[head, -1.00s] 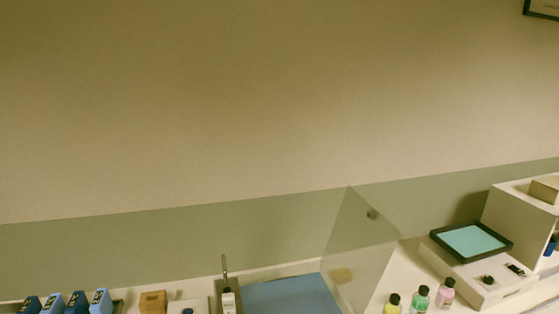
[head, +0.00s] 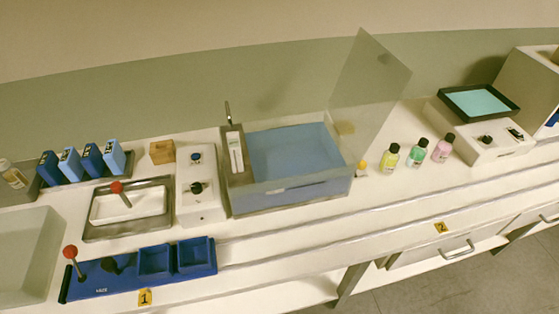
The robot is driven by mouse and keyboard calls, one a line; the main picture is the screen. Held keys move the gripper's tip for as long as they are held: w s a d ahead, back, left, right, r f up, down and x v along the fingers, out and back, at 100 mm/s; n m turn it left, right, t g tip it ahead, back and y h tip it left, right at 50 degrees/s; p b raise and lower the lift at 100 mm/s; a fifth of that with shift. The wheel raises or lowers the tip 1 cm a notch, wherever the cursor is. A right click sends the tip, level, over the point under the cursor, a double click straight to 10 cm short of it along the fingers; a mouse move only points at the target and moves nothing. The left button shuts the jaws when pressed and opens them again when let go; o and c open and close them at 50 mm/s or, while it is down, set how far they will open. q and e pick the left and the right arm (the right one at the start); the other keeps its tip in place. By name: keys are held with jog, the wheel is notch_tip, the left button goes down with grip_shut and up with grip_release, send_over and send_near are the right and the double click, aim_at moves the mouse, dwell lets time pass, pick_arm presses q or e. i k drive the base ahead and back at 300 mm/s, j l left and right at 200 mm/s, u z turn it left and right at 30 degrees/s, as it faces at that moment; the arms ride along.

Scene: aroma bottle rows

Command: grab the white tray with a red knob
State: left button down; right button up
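The white tray (head: 150,204) sits in a grey metal frame (head: 92,233) on the bench at the left in the head view. A red knob (head: 116,187) on a short dark stem rises over it. A second red knob (head: 70,252) stands on a stem at the left end of a blue base (head: 120,285) in front of the tray. Neither of my grippers is in view.
Blue boxes (head: 68,165) stand behind the tray, with a wooden block (head: 162,152) nearby. A white control box (head: 200,205) and a blue water bath (head: 290,155) with a raised clear lid are to its right. Small bottles (head: 390,157) stand further right. A pale basin (head: 30,250) is far left.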

aim_at(120, 206)
jog(key=u, duration=1.35)
jog(key=j+z, duration=0.35)
jog(key=j, duration=0.7)
jog(key=i, duration=0.05)
